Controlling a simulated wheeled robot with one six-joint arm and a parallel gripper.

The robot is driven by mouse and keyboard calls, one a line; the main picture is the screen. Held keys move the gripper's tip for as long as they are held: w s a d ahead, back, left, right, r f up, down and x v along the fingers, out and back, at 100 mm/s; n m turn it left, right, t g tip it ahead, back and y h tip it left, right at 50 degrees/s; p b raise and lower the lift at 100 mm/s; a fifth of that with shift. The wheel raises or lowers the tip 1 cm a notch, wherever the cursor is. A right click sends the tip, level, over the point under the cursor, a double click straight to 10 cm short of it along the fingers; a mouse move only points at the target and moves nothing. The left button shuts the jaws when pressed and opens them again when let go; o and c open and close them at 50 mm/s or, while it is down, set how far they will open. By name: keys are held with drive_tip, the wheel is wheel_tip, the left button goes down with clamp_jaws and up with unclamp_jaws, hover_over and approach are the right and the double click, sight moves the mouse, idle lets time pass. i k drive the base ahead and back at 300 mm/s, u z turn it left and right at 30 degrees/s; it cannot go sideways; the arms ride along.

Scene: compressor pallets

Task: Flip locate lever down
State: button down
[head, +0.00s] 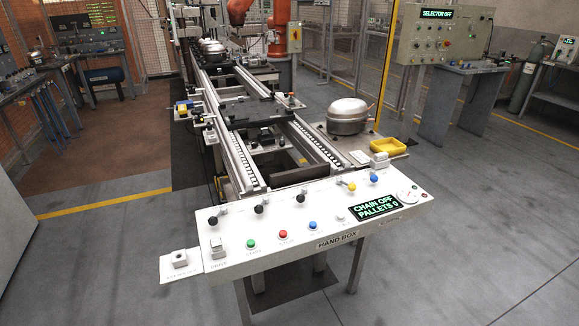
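The hand box (300,255) is a white sloped panel at the front end of the conveyor. A row of levers stands along its far edge. Three have black knobs, at the left (213,220), further along (259,210) and mid-panel (300,198). One has a yellow knob (351,187) and one a blue knob (374,178). The lever labels are too small to read, so I cannot tell which is the locate lever. My gripper is not in view.
The panel has green (251,244), red (282,234) and blue (312,225) buttons, and a display (375,207) reading "CHAIN OFF PALLETS 0". A compressor (347,117) and yellow tray (388,146) sit behind it. Floor is clear at the right.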

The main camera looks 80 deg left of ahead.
sight(352, 186)
drive_tip(key=u, duration=2.2)
drive_tip(key=i, duration=1.65)
